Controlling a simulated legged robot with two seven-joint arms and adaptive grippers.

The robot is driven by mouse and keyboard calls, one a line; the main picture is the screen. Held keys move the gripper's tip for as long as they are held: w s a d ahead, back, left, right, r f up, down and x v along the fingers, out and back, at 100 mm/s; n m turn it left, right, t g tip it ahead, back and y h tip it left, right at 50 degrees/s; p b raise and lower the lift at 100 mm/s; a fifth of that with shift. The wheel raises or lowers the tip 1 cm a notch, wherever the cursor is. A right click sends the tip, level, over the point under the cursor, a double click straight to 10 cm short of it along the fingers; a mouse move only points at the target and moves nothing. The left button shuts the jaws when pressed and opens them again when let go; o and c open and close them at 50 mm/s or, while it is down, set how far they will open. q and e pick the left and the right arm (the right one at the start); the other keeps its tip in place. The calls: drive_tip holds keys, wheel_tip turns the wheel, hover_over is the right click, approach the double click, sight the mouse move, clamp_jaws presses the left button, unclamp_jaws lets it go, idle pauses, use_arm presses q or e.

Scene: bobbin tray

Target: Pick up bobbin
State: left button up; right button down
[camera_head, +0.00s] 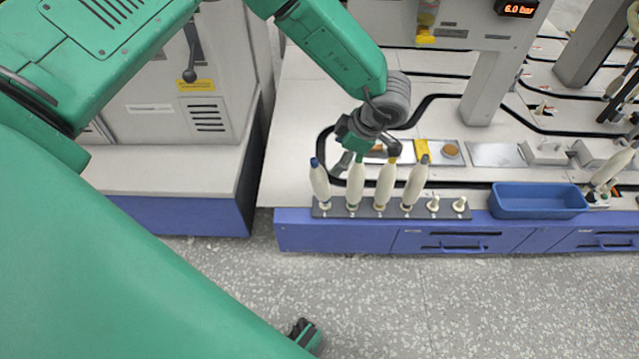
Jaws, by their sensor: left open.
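Several cream bobbins stand in a row on a dark peg strip (384,212) at the table's front edge. From left to right they are a blue-tipped bobbin (320,184), a green-tipped bobbin (355,186), a yellow-tipped bobbin (385,187) and a grey-tipped bobbin (415,187). Two pegs at the strip's right end are bare. My left gripper (367,158) is open just behind and above the row, near the green-tipped and yellow-tipped bobbins. It looks empty; whether a finger touches a bobbin I cannot tell.
An empty-looking blue tray (540,201) sits right of the pegs on the white table. Another pale bobbin (612,167) leans at the far right. A grey post (490,88) rises behind. A grey cabinet (165,110) stands left, past a floor gap.

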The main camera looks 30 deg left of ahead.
sight(325, 173)
use_arm(q)
drive_tip(key=b+x, duration=0.1)
drive_tip(key=x, duration=0.4)
drive_tip(key=b+x, duration=0.1)
drive_tip(key=x, duration=0.2)
drive_tip(key=shift+d+f+b, duration=0.15)
drive_tip(key=shift+d+b, duration=0.2)
drive_tip(key=shift+a+f, duration=0.2)
drive_tip(key=b+x, duration=0.2)
drive_tip(key=x, duration=0.3)
drive_tip(key=shift+a+b, duration=0.15)
drive_tip(key=shift+b, duration=0.15)
drive_tip(key=shift+r, duration=0.15)
drive_tip(key=c, duration=1.3)
drive_tip(key=shift+c, duration=0.5)
